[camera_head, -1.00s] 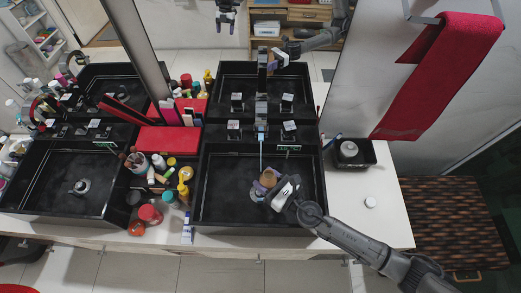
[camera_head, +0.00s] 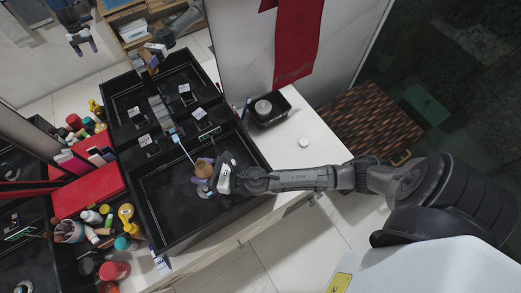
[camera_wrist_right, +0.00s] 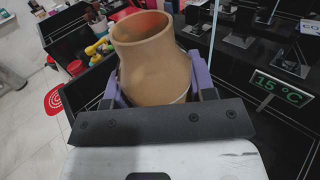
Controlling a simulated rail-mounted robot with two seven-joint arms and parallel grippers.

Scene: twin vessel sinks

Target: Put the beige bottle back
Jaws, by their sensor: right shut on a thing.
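The beige bottle (camera_head: 203,169) is in my right gripper (camera_head: 206,178), above the right-hand black sink basin (camera_head: 165,205). In the right wrist view the bottle (camera_wrist_right: 152,58) has a wide open mouth facing up and towards the camera. It looks slightly tilted there. The purple fingers of the right gripper (camera_wrist_right: 155,90) are shut on its two sides. The bottle's lower part is hidden behind the gripper body.
A thin pale line drops from the tap (camera_head: 175,136) beside the bottle. A red box (camera_head: 88,190) and several bottles and jars crowd the counter left of the basin. A black tray (camera_head: 284,116) and a white round lid (camera_head: 304,142) sit on the mostly clear right counter.

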